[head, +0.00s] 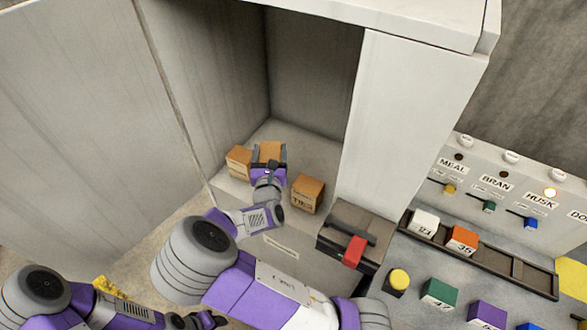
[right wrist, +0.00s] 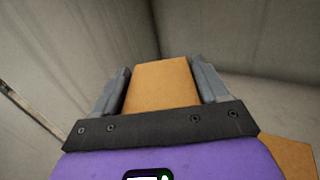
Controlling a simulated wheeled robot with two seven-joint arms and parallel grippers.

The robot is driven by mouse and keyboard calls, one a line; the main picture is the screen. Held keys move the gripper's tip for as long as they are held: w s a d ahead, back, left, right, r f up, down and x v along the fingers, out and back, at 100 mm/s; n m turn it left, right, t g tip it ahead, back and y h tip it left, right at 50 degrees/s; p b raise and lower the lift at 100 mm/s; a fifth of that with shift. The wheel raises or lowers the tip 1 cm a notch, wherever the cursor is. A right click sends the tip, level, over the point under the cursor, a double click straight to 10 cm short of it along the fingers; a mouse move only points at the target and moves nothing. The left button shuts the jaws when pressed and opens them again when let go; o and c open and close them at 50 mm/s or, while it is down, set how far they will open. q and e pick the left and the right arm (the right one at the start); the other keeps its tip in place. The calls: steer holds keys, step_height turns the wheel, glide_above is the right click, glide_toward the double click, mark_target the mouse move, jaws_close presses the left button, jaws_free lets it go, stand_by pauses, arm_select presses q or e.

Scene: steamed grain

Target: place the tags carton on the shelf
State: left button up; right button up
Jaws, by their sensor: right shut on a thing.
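My right gripper (head: 269,155) reaches into the tall cabinet and is shut on a brown carton (head: 270,148). In the right wrist view the carton (right wrist: 162,85) sits between the two grey fingers; no label on it can be read. It is over the cabinet's shelf (head: 315,150); I cannot tell whether it touches it. A second carton (head: 238,161) stands just left of it, and a carton labelled TIES (head: 307,194) stands to the right, near the shelf's front edge. My left gripper (head: 205,320) is low at the bottom edge, its jaws unclear.
The cabinet's side walls (head: 385,120) bound the shelf left and right. A dark box with a red latch (head: 350,235) stands right of the cabinet front. A counter with coloured blocks (head: 439,291) and a labelled panel (head: 500,185) lies further right. The shelf's back right is clear.

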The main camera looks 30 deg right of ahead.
steer(key=shift+w+d+r+m+g+h+b, duration=0.2)
steer(key=shift+w+d+m+g+h, duration=0.1)
steer(key=shift+d+h, duration=0.2)
steer(key=shift+w+d+r+m+g+h+b, duration=0.15)
steer(key=shift+w+d+m+g+h, duration=0.15)
steer(key=shift+d+h, duration=0.15)
step_height(320, 180, down, 5)
steer(key=shift+d+f+b, duration=0.15)
steer(key=shift+b, duration=0.75)
steer(key=shift+f+b, duration=0.7)
steer(key=shift+f, duration=1.55)
steer(key=shift+r, duration=0.1)
steer(key=o, duration=1)
steer(key=shift+f, duration=0.2)
